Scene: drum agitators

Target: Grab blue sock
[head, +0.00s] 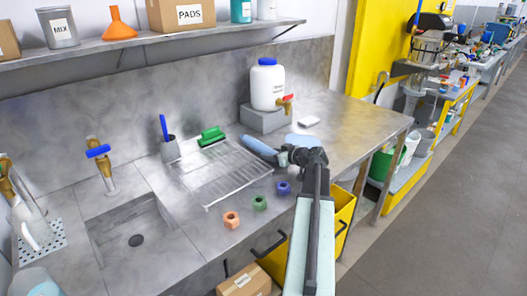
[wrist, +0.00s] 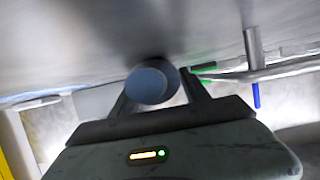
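A blue, rounded, tube-like piece, which looks like the blue sock (head: 259,146), lies on the metal counter at the right end of the wire rack. A lighter blue piece (head: 301,140) shows just behind my gripper; I cannot tell if it is part of the same thing. My gripper (head: 290,156) is low over the counter at the sock's right end. In the wrist view, a round blue end (wrist: 150,83) fills the gap between my two spread fingers (wrist: 157,90). I cannot tell whether they press on it.
The wire rack (head: 222,172) and a green brush (head: 211,136) are to the left. Orange, green and purple nuts (head: 258,203) line the counter's front. A white jug with a tap (head: 267,85) stands behind on a grey block. A yellow bin (head: 341,218) is below the edge.

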